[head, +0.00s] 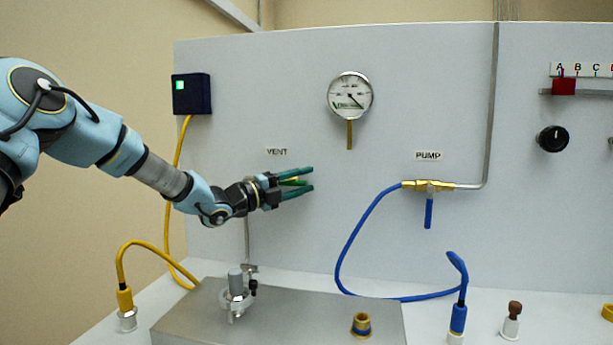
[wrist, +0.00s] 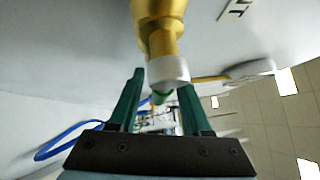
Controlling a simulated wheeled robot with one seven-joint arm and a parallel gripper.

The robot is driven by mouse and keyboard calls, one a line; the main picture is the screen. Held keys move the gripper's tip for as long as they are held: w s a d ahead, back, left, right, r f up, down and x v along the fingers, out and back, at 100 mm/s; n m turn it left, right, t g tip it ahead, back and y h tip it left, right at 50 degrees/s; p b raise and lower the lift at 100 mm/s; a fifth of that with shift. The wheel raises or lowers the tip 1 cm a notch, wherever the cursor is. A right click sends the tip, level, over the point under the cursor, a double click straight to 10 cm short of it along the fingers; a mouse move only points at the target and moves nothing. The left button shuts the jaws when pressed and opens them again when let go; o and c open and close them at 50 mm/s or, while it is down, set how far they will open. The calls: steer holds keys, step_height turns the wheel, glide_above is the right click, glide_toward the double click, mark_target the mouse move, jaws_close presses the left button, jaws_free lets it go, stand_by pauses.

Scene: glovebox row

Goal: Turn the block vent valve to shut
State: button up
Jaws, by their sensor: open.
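A brass valve sits on the grey panel under the VENT label (head: 277,152). In the head view my gripper mostly hides it. In the wrist view its brass body (wrist: 160,28) comes down from the top, with a white collar (wrist: 168,71) and a green handle end (wrist: 160,97) beyond it. My gripper (head: 299,181) is open at the valve, its two green fingers spread one above the other in the head view. In the wrist view the gripper (wrist: 160,95) has its fingers on either side of the green handle end. Whether they touch it, and the handle's exact angle, I cannot tell.
A gauge (head: 350,95) and the PUMP valve (head: 428,210), with a blue handle hanging down, are to the right on the panel. Below my gripper stands a grey metal box (head: 290,315) with fittings on top. Yellow (head: 145,243) and blue (head: 355,240) hoses loop nearby.

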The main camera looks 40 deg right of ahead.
steer(key=shift+s+d+r, duration=0.1)
steer(key=shift+s+d, duration=0.05)
steer(key=shift+d, duration=0.4)
jaws_close()
stand_by(1.1)
